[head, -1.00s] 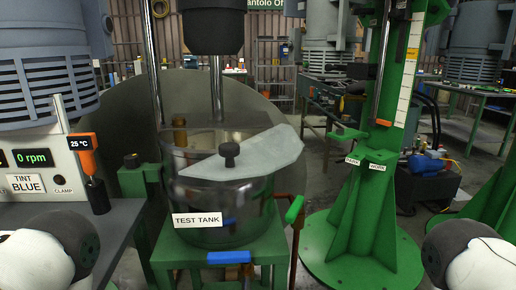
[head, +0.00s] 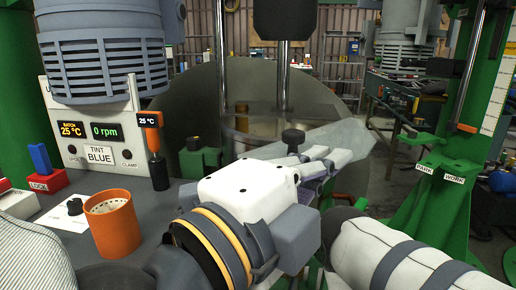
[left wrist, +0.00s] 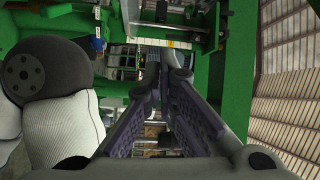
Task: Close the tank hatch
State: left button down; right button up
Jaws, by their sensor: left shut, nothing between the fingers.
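The tank hatch (head: 338,139) is a pale grey flat plate with a black knob (head: 293,138). Its right part sticks out past the knob; the rest is hidden behind my left gripper. The glass tank (head: 243,140) shows only as a strip of upper wall left of the knob; its body and label are hidden. My left gripper (head: 342,157) is shut and empty, with its fingers pointing right, just in front of the hatch in the picture. I cannot tell if they touch. The left wrist view shows the closed fingers (left wrist: 172,82). My right gripper is out of view.
An orange cup (head: 112,226) and a control box (head: 92,130) stand on the bench at left. A temperature probe (head: 154,150) stands beside the box. A green stand (head: 430,190) rises at right. Two vertical rods (head: 220,70) stand behind the tank.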

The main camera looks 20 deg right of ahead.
pick_arm(q)
jog(key=w+d, duration=0.3)
jog(key=w, duration=0.2)
jog(key=shift+w+f+b, duration=0.2)
jog(key=shift+w+b, duration=0.1)
jog(key=shift+w+a, duration=0.1)
jog(key=shift+a, duration=0.05)
